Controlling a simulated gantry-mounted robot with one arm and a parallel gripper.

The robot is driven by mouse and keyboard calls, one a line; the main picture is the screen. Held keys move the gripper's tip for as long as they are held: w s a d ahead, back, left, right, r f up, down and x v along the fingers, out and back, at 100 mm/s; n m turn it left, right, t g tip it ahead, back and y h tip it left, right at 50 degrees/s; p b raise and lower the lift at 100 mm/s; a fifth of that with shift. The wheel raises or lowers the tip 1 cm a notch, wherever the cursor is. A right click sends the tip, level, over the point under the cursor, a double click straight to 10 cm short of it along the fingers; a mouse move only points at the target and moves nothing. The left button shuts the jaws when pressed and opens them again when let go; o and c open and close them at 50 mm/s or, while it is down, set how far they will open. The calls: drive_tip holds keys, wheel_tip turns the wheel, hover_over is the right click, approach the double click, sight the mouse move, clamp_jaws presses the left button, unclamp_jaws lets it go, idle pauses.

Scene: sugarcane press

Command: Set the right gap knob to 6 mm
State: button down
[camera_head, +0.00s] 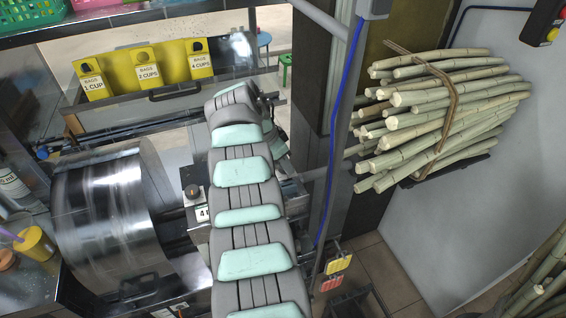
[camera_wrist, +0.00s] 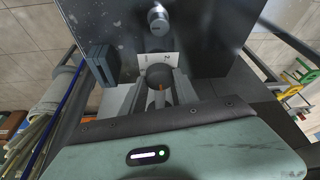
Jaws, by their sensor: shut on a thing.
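In the wrist view a dark round knob (camera_wrist: 160,71) with an orange mark sits between the fingertips of my gripper (camera_wrist: 160,86). The fingers are shut on it from both sides. A pale label (camera_wrist: 171,58) with small printing shows just behind the knob; a "2" seems to be on it, the rest is covered. A silver knob (camera_wrist: 158,21) stands apart on the dark panel beyond. In the head view one knob (camera_head: 193,191) shows left of my arm, above a white label (camera_head: 203,214) reading "4". My arm hides my gripper and the held knob there.
A large shiny metal drum (camera_head: 105,215) stands left of my arm. Yellow holders for bags (camera_head: 147,68) are at the back. A bundle of cane (camera_head: 440,115) sits on a rack at the right. A dark blue block (camera_wrist: 101,64) stands close left of my fingers.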

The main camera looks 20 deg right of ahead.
drive_tip(key=c, duration=0.9)
unclamp_jaws()
drive_tip(key=shift+a+r, duration=0.3)
drive_tip(key=shift+r, duration=0.3)
drive_tip(key=v, duration=0.9)
drive_tip(key=shift+s+r+p, duration=0.1)
drive_tip(key=shift+r+p, duration=0.15)
drive_tip(key=shift+p, duration=0.05)
drive_tip(key=shift+d, duration=0.1)
